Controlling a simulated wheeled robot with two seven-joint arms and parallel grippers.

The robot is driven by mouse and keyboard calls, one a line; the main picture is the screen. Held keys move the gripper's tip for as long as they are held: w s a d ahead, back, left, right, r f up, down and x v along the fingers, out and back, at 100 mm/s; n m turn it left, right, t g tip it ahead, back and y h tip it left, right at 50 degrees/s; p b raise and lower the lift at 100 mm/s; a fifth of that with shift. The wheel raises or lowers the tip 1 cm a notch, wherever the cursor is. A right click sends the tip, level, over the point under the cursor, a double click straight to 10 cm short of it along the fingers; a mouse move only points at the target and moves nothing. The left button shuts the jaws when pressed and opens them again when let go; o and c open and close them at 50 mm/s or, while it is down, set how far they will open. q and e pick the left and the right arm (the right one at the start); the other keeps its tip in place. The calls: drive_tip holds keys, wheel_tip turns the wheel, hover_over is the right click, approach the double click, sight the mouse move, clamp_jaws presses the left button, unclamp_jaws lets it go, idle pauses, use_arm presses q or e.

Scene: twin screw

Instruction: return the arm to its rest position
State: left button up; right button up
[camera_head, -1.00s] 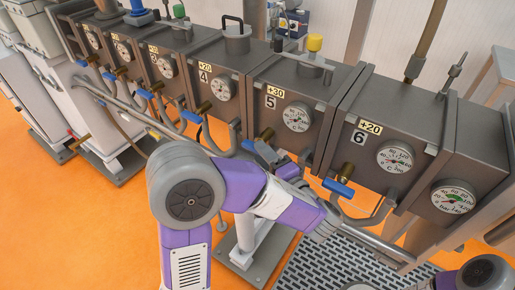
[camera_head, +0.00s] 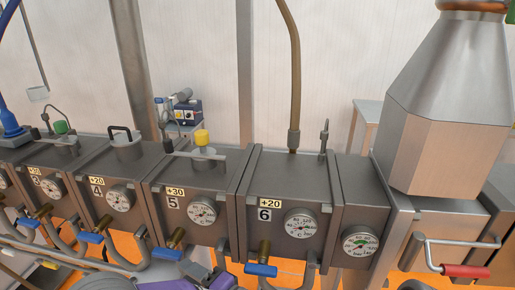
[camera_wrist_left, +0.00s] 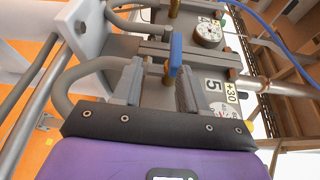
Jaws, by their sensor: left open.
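My left arm shows at the bottom edge of the head view as purple and grey parts. In the left wrist view my left gripper (camera_wrist_left: 157,88) has its two grey fingers apart, with nothing held between them. A blue valve handle (camera_wrist_left: 175,52) stands just beyond the fingers; I cannot tell whether they touch it. The label with 5 and +30 (camera_wrist_left: 221,91) lies to the right of the fingers. In the head view, unit 5 (camera_head: 174,210) has a blue handle (camera_head: 167,254) below it, close to my arm. My right gripper is not in view.
A row of dark grey numbered units with dials crosses the head view; unit 6 (camera_head: 262,190) is right of centre. A large metal hopper (camera_head: 445,120) and a red-handled bar (camera_head: 465,271) stand at the right. Hoses (camera_wrist_left: 75,85) run beside the left gripper.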

use_arm(q)
drive_tip(key=s+a+f+m+g+h+p, duration=0.25)
drive_tip(key=f+g+h, duration=0.2)
drive_tip(key=f, duration=0.95)
drive_tip(key=s+d+f+n+g+h+p, duration=0.45)
drive_tip(key=s+d+f+g+h, duration=0.35)
drive_tip(key=s+d+f+h, duration=0.7)
drive_tip(key=w+a+f+n+t+p, duration=0.1)
drive_tip(key=w+a+f+n+t, duration=0.2)
drive_tip(key=w+f+n+t, duration=0.1)
drive_tip(key=w+n+t, duration=0.1)
drive_tip(key=n, duration=0.1)
drive_tip(key=shift+w+a+f+n, duration=0.3)
drive_tip(key=shift+w+a, duration=0.05)
